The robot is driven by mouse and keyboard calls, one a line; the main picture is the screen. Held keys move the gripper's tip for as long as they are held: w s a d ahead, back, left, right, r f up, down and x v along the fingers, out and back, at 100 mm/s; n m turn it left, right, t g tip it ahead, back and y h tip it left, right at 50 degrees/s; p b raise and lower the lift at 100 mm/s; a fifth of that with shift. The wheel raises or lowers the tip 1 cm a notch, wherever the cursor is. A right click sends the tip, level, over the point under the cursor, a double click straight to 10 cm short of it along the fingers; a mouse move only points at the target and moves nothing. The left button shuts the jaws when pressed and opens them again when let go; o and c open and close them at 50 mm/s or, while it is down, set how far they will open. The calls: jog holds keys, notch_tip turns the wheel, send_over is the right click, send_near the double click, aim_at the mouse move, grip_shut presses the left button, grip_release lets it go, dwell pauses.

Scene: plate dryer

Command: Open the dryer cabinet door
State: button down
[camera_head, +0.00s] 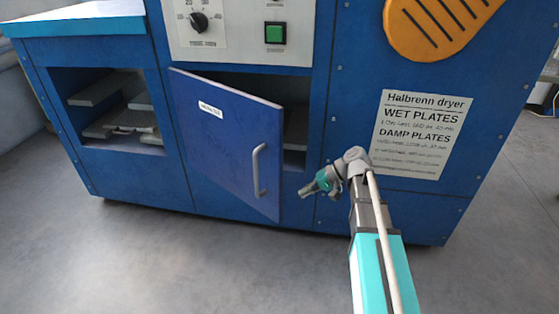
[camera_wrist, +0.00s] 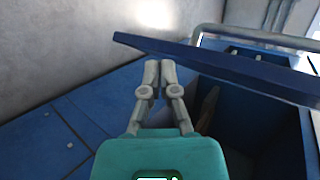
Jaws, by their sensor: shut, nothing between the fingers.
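The dryer cabinet door (camera_head: 225,140) is a blue panel with a white label and a grey bar handle (camera_head: 257,170). It stands partly open, hinged at its left, with a dark gap behind its upper and right edges. My gripper (camera_head: 305,191) is to the right of the door, near the free edge and apart from the handle. In the wrist view my gripper (camera_wrist: 160,64) has its fingers together and empty. The door's edge (camera_wrist: 230,68) crosses the wrist view just beyond the fingertips, with the handle (camera_wrist: 270,38) behind it. I cannot tell whether the fingertips touch the door.
The blue dryer body (camera_head: 330,205) surrounds the door. An open shelf bay (camera_head: 110,105) is at the left. A control panel with a knob (camera_head: 198,21) and green button (camera_head: 275,33) is above. A text sign (camera_head: 420,134) is at the right. The grey floor (camera_head: 190,255) in front is clear.

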aim_at(279, 159)
jog(key=w+d+r+n+y+b, duration=0.1)
jog(key=w+d+r+y, duration=0.4)
jog(key=w+r+y, duration=0.2)
notch_tip(279, 159, up, 3)
jog(key=shift+w+f, duration=0.1)
jog(key=shift+w, duration=0.4)
jog(key=shift+a, duration=0.1)
jog(key=s+a, duration=0.1)
jog(key=a, duration=0.7)
jog(key=s+a, duration=0.1)
jog(key=a, duration=0.3)
jog(key=shift+s, duration=0.3)
jog(key=shift+s+a, duration=0.3)
jog(key=shift+s, duration=0.1)
